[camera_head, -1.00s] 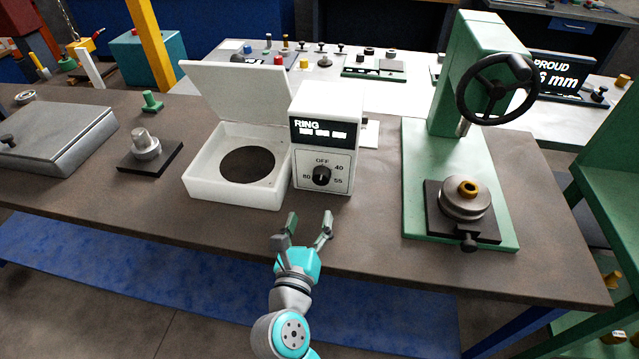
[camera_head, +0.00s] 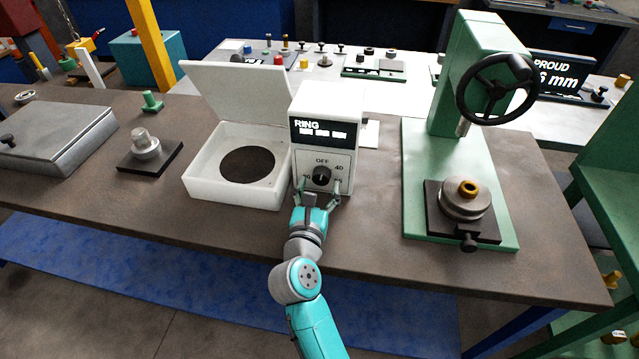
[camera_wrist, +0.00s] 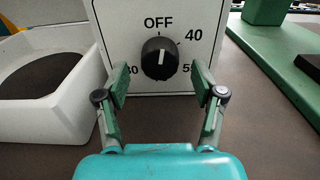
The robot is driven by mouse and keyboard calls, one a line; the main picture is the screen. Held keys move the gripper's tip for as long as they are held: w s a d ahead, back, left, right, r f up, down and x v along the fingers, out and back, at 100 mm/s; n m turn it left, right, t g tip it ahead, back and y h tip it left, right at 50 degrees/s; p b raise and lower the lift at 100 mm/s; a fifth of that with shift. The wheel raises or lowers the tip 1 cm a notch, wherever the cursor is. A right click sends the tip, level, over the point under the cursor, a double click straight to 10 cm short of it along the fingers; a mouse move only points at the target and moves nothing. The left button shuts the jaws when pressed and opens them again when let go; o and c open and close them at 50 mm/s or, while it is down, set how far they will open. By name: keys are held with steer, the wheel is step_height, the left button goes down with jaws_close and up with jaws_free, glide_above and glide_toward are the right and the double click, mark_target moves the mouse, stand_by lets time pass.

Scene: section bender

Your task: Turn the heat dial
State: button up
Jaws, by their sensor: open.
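The heat dial is a round black knob (camera_head: 321,175) on the white front panel of the heater box (camera_head: 327,115). In the wrist view the dial (camera_wrist: 160,58) shows a white pointer line aimed up at OFF. Marks 40 and parts of two other numbers show around it. My gripper (camera_head: 320,182) is open in front of the panel. In the wrist view its green-padded fingers (camera_wrist: 161,85) stand apart, one on each side of the dial and slightly below it. A gap shows between each finger and the knob. The fingers partly cover the lower numbers.
The white tray with its raised lid (camera_head: 236,195) stands directly left of the heater box. A green press (camera_head: 415,170) with a black handwheel stands to the right. The brown bench top (camera_head: 375,225) is clear between box and press.

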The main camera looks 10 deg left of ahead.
steer(key=shift+w, duration=0.7)
steer(key=c, duration=1.1)
steer(key=shift+n, duration=1.1)
steer(key=shift+c, duration=0.2)
steer(key=o, duration=1.1)
steer(key=shift+o, duration=0.2)
steer(key=shift+s, duration=0.1)
steer(key=s, duration=1.2)
steer(key=shift+a, duration=0.2)
